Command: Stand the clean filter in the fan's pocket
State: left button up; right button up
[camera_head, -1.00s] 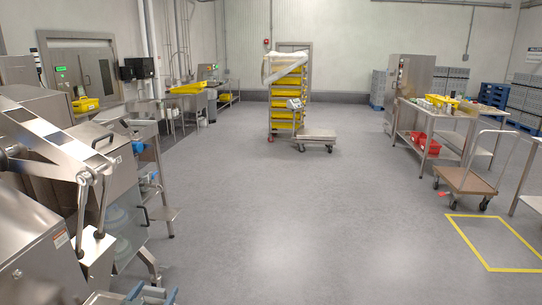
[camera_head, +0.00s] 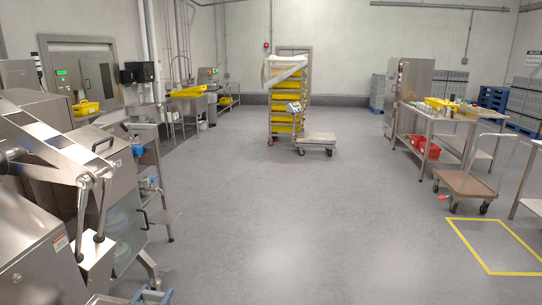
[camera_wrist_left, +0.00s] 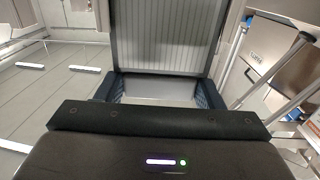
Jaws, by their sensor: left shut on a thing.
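My left gripper (camera_head: 151,298) shows only at the bottom edge of the head view, where its blue fingers are partly cut off. In the left wrist view its two dark blue fingers (camera_wrist_left: 155,92) are shut on a grey pleated panel in a metal frame, which looks like the filter (camera_wrist_left: 170,38). The panel stands out ahead of the fingers, and its far end is cut off by the top of that view. I cannot make out the fan or its pocket in either view. My right gripper is not in view.
Stainless machines (camera_head: 38,245) stand close on the left. A rack of yellow trays (camera_head: 285,97) stands at the back centre with a low cart (camera_head: 316,139) by it. A steel table (camera_head: 436,115) and a brown trolley (camera_head: 465,184) are on the right. The middle floor is clear.

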pick_arm(q)
jog(key=shift+r+p, duration=1.2)
jog(key=shift+r, duration=0.2)
jog(key=shift+r, duration=0.15)
notch_tip(320, 180, up, 7)
jog(key=p, duration=0.6)
jog(key=shift+w, duration=0.15)
jog(key=shift+f, duration=0.2)
